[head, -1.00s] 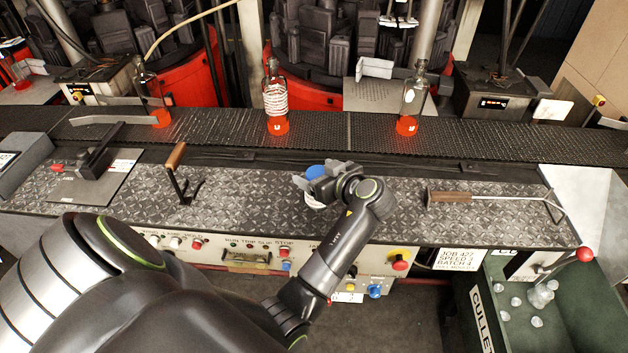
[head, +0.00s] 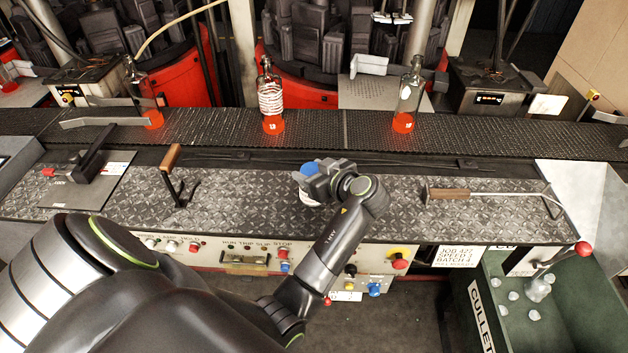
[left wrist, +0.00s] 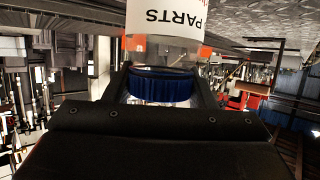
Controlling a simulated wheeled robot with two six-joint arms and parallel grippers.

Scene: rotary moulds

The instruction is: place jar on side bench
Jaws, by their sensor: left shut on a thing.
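The jar has a blue lid (head: 309,169) and a pale body that shows only partly under my gripper in the head view. In the left wrist view the jar's white label (left wrist: 166,17) reads "PARTS", and the blue ribbed lid (left wrist: 163,88) sits between the fingers. My left gripper (head: 312,185) is shut on the jar near its lid, over the tread-plate bench (head: 250,205). I cannot tell whether the jar's base touches the plate. My right gripper is not in view.
A wooden-handled hook tool (head: 172,160) stands left on the bench, and a long wooden-handled rod (head: 450,195) lies right. Behind runs a conveyor (head: 330,130) with bottles glowing red at the base. A green cullet bin (head: 590,310) is at front right. Bench plate around the jar is clear.

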